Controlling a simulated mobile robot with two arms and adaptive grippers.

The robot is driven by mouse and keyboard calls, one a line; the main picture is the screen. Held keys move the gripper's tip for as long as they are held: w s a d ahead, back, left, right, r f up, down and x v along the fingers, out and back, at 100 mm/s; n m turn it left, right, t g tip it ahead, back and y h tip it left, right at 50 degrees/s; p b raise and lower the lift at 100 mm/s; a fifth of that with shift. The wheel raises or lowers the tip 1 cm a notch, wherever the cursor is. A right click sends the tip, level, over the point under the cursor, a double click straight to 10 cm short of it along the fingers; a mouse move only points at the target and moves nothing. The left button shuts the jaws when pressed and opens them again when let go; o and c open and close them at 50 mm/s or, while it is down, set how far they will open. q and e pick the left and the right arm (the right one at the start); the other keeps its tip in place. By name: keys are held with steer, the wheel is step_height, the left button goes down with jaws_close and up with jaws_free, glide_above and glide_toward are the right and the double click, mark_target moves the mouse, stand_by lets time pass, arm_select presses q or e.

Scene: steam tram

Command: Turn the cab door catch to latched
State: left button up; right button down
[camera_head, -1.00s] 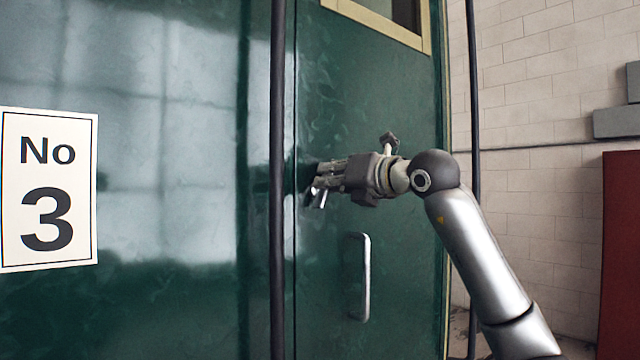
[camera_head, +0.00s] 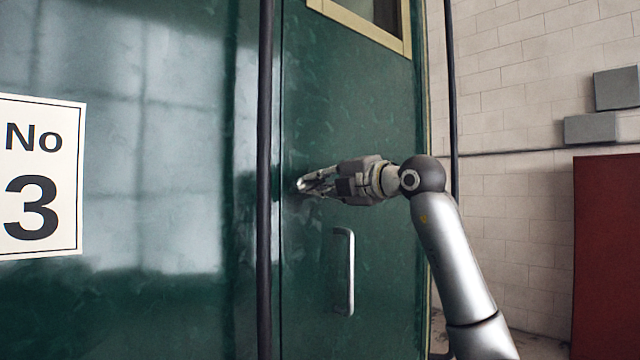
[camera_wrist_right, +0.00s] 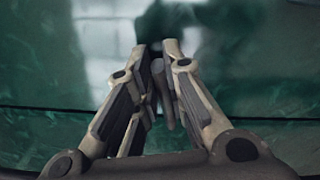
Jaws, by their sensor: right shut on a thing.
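The green cab door (camera_head: 385,120) stands upright, with a dark seam at its left edge. My right gripper (camera_head: 302,186) reaches in from the right and its fingertips are at the door's left edge. In the right wrist view my right gripper (camera_wrist_right: 156,52) has its two fingers close together around the dark, narrow door catch (camera_wrist_right: 161,88). The gripper is shut on it. The fingers hide most of the catch in the head view, and I cannot tell its exact angle. My left gripper is not in view.
A metal pull handle (camera_head: 349,272) stands out from the door below my gripper. A dark vertical rail (camera_head: 265,250) runs left of the seam, and another (camera_head: 451,90) runs right of the door. A red panel (camera_head: 605,250) stands at the far right.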

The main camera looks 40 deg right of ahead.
steer(key=shift+d+f+m+b, duration=0.1)
steer(key=shift+f+m+b, duration=0.1)
steer(key=shift+m, duration=0.55)
steer(key=shift+f+m+b, duration=0.1)
steer(key=shift+f+m, duration=0.05)
steer(key=shift+m, duration=0.6)
steer(key=c, duration=1.5)
jaws_free()
steer(key=shift+s, duration=0.15)
steer(key=s+d, duration=0.1)
steer(key=s, duration=1)
steer(key=shift+s, duration=0.4)
steer(key=shift+f, duration=0.15)
